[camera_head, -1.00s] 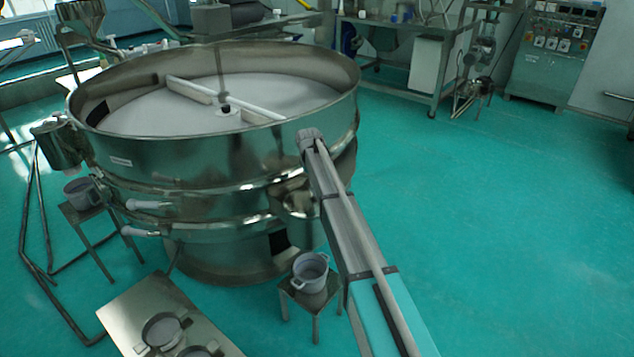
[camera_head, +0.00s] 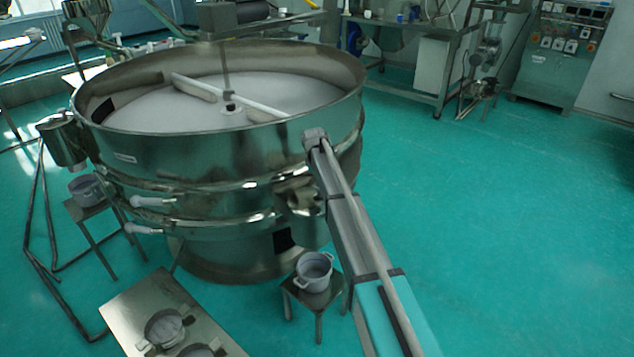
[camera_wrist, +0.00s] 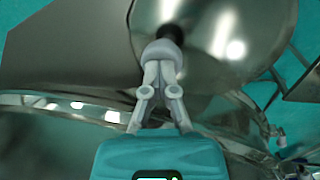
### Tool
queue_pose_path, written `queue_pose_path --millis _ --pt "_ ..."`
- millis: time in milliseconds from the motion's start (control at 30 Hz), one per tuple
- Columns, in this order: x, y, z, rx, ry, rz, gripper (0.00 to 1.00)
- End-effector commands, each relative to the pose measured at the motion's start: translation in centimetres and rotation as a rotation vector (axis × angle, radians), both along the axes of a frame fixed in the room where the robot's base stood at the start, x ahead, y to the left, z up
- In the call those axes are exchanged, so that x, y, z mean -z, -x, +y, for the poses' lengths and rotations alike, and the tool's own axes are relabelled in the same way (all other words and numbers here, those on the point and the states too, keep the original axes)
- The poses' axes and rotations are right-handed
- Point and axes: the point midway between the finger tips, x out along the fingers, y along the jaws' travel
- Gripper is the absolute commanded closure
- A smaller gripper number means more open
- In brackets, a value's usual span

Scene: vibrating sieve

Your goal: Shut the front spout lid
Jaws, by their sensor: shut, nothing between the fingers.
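The front spout (camera_head: 297,198) sticks out of the lower side of the big round steel sieve (camera_head: 200,155), partly hidden behind my arm. In the wrist view a round, shiny metal piece (camera_wrist: 225,40), seemingly the spout lid, fills the top middle, with a dark knob or spot at its centre. My gripper (camera_wrist: 163,52) is shut and empty, its fingertips over or against that dark spot; contact is not clear. In the head view my gripper is hidden behind my arm. I cannot tell the lid's angle.
A grey pot (camera_head: 314,271) stands on a small stool (camera_head: 322,300) below the spout. A steel table (camera_head: 128,317) with pots is at the lower left. Another pot (camera_head: 87,189) on a stool stands left of the sieve. The green floor (camera_head: 490,220) at right is clear.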

Motion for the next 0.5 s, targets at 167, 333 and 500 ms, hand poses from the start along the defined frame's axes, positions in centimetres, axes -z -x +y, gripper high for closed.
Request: queue_pose_path --millis 167,333,500 --pt "-0.4 -0.1 0.1 0.000 -0.002 -0.003 1.00" --pt "-1.3 0.0 0.1 0.000 -0.001 -0.002 1.00" --pt "-2.6 0.0 0.1 0.000 -0.001 -0.002 1.00"
